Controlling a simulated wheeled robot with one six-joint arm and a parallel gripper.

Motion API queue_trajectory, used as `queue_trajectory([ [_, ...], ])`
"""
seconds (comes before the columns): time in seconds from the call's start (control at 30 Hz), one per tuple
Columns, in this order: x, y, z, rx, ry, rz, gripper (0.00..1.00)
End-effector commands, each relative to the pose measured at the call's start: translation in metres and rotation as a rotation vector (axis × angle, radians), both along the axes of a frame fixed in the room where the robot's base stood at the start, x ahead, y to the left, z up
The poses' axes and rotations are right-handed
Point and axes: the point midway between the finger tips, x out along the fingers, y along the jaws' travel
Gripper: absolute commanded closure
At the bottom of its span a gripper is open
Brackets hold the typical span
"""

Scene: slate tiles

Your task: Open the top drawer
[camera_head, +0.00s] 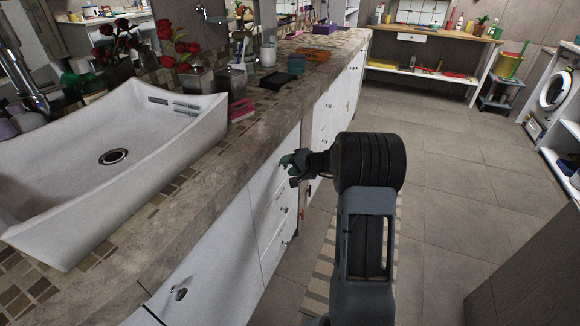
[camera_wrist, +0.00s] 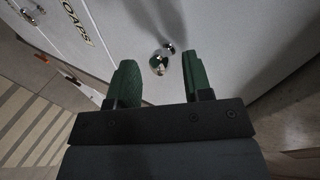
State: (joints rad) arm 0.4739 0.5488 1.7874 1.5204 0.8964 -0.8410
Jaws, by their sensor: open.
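A white drawer stack (camera_head: 268,228) sits in the cabinet front below the counter, with round metal knobs on its lower drawers. My gripper (camera_head: 292,166) is beside the upper part of this stack, just below the counter edge, and hides part of the top drawer. In the wrist view, my gripper (camera_wrist: 161,80) has its two green fingers apart with nothing between them. A shiny round knob (camera_wrist: 158,63) on a white front (camera_wrist: 225,35) shows just beyond the gap between the fingertips. I cannot tell whether either finger touches it. The white front appears closed.
The stone counter (camera_head: 230,155) overhangs the cabinet, with a white sink (camera_head: 110,155) at left. A striped rug (camera_head: 322,262) lies on the tiled floor (camera_head: 470,190) beside my arm. A washing machine (camera_head: 550,95) stands at far right. Floor to the right is clear.

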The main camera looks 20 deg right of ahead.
Motion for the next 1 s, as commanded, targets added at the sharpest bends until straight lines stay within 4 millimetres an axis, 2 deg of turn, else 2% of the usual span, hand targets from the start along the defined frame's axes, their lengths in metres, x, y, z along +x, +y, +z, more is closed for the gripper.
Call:
queue_trajectory([
  [0.17, 0.0000, 0.0000, 0.0000, 0.000, 0.000, 0.000, 0.56],
  [0.63, -0.0002, 0.0000, 0.0001, 0.000, 0.000, 0.000, 1.00],
  [1.0, -0.0010, 0.0003, -0.0002, -0.001, 0.000, 0.003, 1.00],
])
